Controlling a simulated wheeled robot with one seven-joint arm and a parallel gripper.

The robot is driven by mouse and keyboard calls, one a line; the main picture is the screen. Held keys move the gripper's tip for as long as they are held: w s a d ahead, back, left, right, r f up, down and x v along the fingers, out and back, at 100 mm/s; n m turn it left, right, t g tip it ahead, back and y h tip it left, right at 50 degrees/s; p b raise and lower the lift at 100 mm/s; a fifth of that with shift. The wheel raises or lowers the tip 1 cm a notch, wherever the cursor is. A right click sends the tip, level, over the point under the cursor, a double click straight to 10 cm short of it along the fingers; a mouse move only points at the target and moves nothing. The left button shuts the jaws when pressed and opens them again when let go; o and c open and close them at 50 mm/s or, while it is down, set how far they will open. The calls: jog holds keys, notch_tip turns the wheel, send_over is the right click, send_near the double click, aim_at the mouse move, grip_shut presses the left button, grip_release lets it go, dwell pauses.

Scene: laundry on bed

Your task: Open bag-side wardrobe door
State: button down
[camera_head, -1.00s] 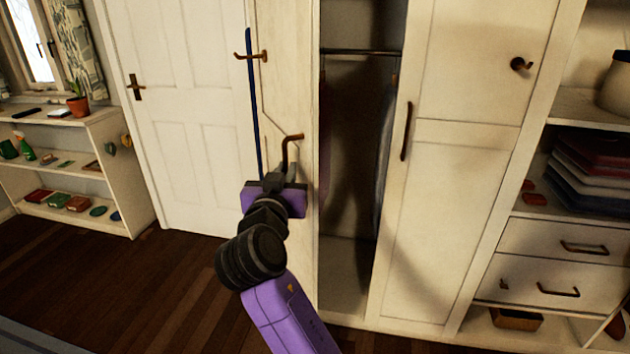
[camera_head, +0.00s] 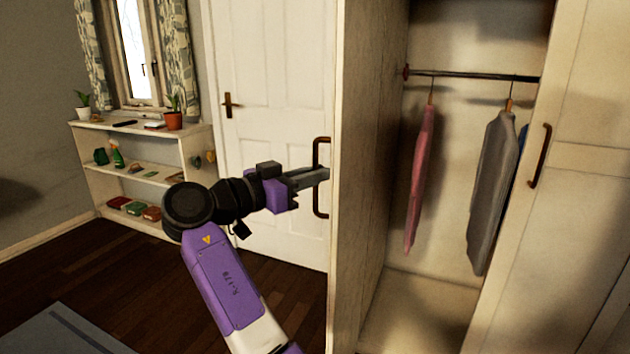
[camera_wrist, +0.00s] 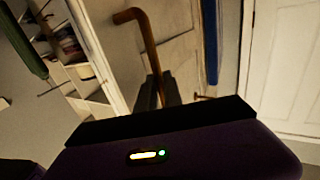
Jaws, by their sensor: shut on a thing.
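The left wardrobe door (camera_head: 360,200) is cream and stands wide open. It juts toward me, with its inner face turned to the wardrobe's inside. Its brown bar handle (camera_head: 317,190) is on the outer face, at the left in the head view. My gripper (camera_head: 322,175) is shut on the handle, reaching it from the left. The handle (camera_wrist: 147,50) also shows in the wrist view, running down between the dark fingers (camera_wrist: 147,97). The right wardrobe door (camera_head: 575,190) is closed. A narrow blue strip (camera_wrist: 211,40) hangs beyond the handle in the wrist view; I cannot tell if it belongs to the bag.
Inside the wardrobe, a pink garment (camera_head: 420,180) and a grey one (camera_head: 492,190) hang from a rail (camera_head: 470,75). A white room door (camera_head: 270,70) stands behind my gripper. A low shelf (camera_head: 150,170) stands at the left. Wooden floor (camera_head: 85,265) is clear before it.

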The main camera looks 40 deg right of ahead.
jog(key=shift+w+d, duration=0.1)
jog(key=shift+w, duration=0.05)
jog(key=c, duration=1.5)
grip_release()
jog(key=shift+d, duration=0.1)
jog(key=a, duration=0.8)
jog(key=shift+w, duration=0.4)
